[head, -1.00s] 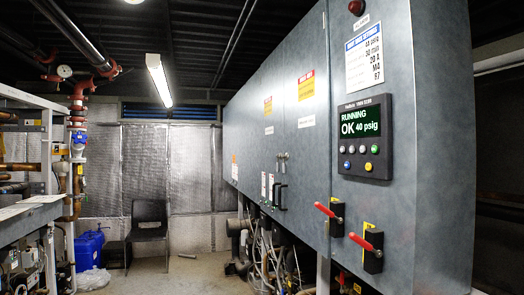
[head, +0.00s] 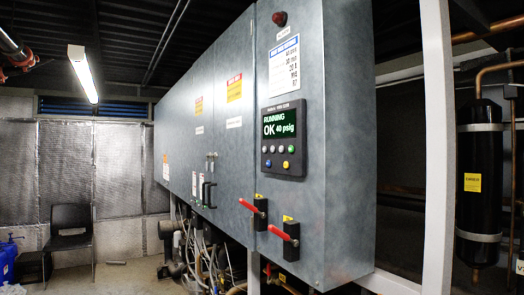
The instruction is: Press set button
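The control panel (head: 284,140) is a dark unit on the grey cabinet's narrow front face, right of centre in the head view. Its green-lit screen (head: 280,122) reads RUNNING, OK, 40 psig. Below the screen are several small round buttons in two rows. The upper row (head: 273,149) looks pale grey and green. The lower row has a blue button (head: 268,163) and a yellow button (head: 285,164). Button labels are too small to read, so I cannot tell which one is set. My gripper is not in view.
Two red-handled levers (head: 279,233) jut from the cabinet (head: 340,150) below the panel. A white post (head: 437,150) and a black cylinder (head: 480,180) stand to the right. A dark chair (head: 70,228) stands at the back left. Hoses (head: 205,258) hang under the cabinet.

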